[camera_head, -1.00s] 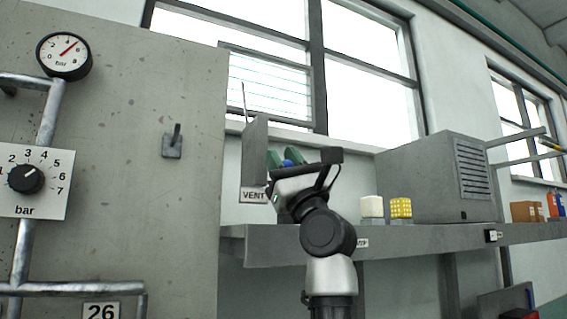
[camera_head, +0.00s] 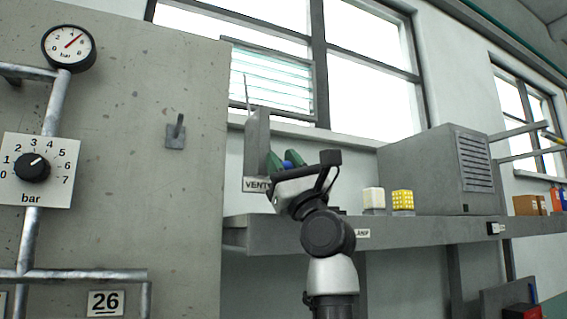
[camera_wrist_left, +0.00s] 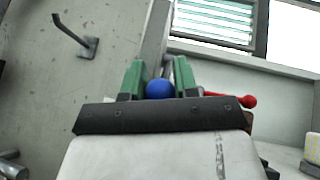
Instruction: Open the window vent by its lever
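The window vent (camera_head: 272,80) is a louvre of pale green glass slats in the lower window pane; its slats show as broad tilted bands. A grey bracket (camera_head: 257,140) with a VENT label (camera_head: 256,185) stands below it, with a thin rod rising from it. The lever's blue ball knob (camera_wrist_left: 159,89) sits between the green fingers of my left gripper (camera_wrist_left: 159,82) in the left wrist view, and both fingers appear to touch it. The knob also shows in the head view (camera_head: 289,158). The lever's arm is mostly hidden. My right gripper is not in view.
A red-knobbed handle (camera_wrist_left: 248,101) is close to the right of my left gripper. A concrete wall with a hook (camera_head: 176,133) is on the left.

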